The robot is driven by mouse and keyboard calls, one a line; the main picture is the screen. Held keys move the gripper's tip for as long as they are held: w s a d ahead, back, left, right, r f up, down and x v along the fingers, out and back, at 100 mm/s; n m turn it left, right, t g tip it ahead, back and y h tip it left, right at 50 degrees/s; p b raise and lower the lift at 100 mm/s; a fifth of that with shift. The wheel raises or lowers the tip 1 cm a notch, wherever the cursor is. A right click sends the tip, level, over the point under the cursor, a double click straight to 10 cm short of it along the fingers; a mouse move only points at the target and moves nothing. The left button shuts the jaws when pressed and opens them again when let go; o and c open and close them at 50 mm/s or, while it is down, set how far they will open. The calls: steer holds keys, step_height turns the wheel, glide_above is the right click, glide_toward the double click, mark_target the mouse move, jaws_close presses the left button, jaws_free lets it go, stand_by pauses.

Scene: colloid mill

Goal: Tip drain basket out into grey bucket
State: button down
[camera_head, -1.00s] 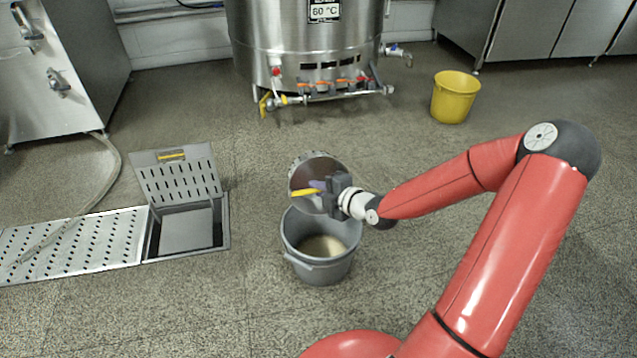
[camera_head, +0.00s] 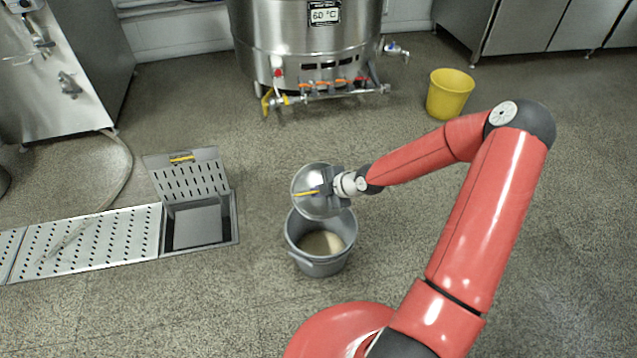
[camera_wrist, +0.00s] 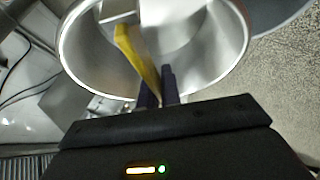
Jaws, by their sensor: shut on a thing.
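The drain basket (camera_head: 309,204) is a round metal basket with a yellow handle (camera_head: 308,193). My gripper (camera_head: 327,188) is shut on the handle and holds the basket above the back of the grey bucket (camera_head: 320,265). The basket's open side faces up toward the head camera, and its inside looks bare. In the wrist view the basket (camera_wrist: 75,50) fills the top, with the yellow handle (camera_wrist: 138,58) running to the dark fingertips (camera_wrist: 158,88). The grey bucket stands upright on the floor with beige matter in its bottom.
An open floor drain (camera_head: 200,226) with its slotted lid (camera_head: 190,177) raised lies left of the bucket, beside a perforated grate (camera_head: 100,240). A steel tank (camera_head: 310,50) stands behind. A yellow bucket (camera_head: 450,95) stands back right. Floor around the grey bucket is clear.

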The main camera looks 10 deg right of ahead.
steer(key=shift+r+p, duration=0.5)
steer(key=shift+w+m+g+b, duration=0.1)
steer(key=shift+m+g+b, duration=0.3)
steer(key=shift+g, duration=0.8)
steer(key=shift+r+m+g, duration=0.3)
steer(key=shift+r+g, duration=0.35)
steer(key=shift+g, duration=0.55)
steer(key=shift+r+m+g, duration=0.3)
steer(key=shift+r+g, duration=0.05)
steer(key=shift+g, duration=0.55)
step_height(320, 180, up, 17)
steer(key=s+m+t+h, duration=0.1)
steer(key=m+t+h, duration=0.3)
steer(key=m, duration=1)
steer(key=shift+s+d+m+t+h, duration=0.15)
steer(key=shift+d+m+t+h, duration=0.2)
steer(key=shift+t, duration=0.55)
